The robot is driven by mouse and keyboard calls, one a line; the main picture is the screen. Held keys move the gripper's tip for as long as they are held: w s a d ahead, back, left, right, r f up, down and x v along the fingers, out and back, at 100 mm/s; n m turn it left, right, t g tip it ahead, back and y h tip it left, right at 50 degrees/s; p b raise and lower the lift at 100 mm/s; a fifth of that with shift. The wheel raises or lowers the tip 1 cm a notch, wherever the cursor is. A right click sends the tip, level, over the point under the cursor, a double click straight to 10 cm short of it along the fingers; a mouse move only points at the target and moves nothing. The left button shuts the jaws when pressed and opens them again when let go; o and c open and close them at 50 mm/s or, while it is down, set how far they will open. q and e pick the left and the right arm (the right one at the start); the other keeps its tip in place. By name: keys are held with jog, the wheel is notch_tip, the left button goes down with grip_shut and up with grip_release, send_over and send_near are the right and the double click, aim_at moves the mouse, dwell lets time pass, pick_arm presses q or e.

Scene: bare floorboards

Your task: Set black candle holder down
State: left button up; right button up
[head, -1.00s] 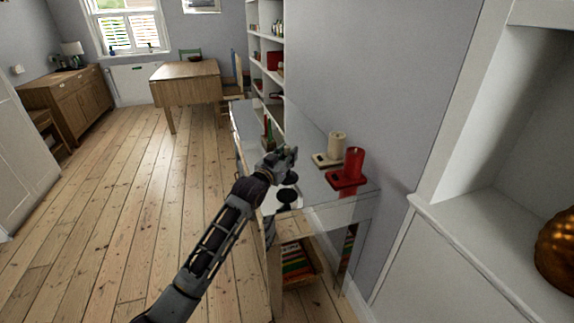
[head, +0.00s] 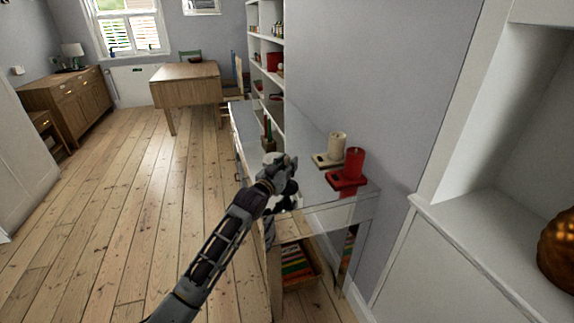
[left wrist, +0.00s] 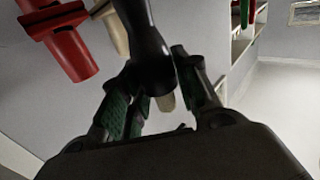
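The black candle holder (left wrist: 146,45) shows in the left wrist view as a dark, rounded shape between the two fingers. My left gripper (head: 284,176) is over the near end of a glossy white table (head: 316,190). Its fingers lie close on both sides of the black holder and look shut on it. In the head view the gripper hides most of the holder, and I cannot tell whether its base touches the tabletop. A red candle on a red holder (head: 349,170) and a cream candle on a pale holder (head: 331,151) stand to the right. My right gripper is not in view.
Thin red and green items (head: 268,132) stand farther back on the table. A box of books (head: 298,265) sits under it. A wall is along the table's right side. White shelves (head: 267,60) rise behind. Floorboards at left are clear.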

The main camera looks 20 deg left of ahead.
pick_arm(q)
jog(key=o, duration=0.3)
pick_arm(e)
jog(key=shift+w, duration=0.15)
pick_arm(q)
jog(key=shift+o, duration=0.2)
jog(key=shift+s+r, duration=0.1)
jog(key=shift+s, duration=0.05)
jog(key=shift+s+a, duration=0.15)
jog(key=shift+s, duration=0.65)
jog(key=shift+s+a, duration=0.15)
jog(key=shift+s, duration=0.6)
jog(key=shift+s+a+p, duration=0.2)
jog(key=shift+s+p, duration=0.2)
jog(key=shift+s, duration=0.65)
jog(key=s+a, duration=0.1)
jog(key=s, duration=0.5)
jog(key=shift+s+p, duration=0.15)
jog(key=shift+p, duration=0.15)
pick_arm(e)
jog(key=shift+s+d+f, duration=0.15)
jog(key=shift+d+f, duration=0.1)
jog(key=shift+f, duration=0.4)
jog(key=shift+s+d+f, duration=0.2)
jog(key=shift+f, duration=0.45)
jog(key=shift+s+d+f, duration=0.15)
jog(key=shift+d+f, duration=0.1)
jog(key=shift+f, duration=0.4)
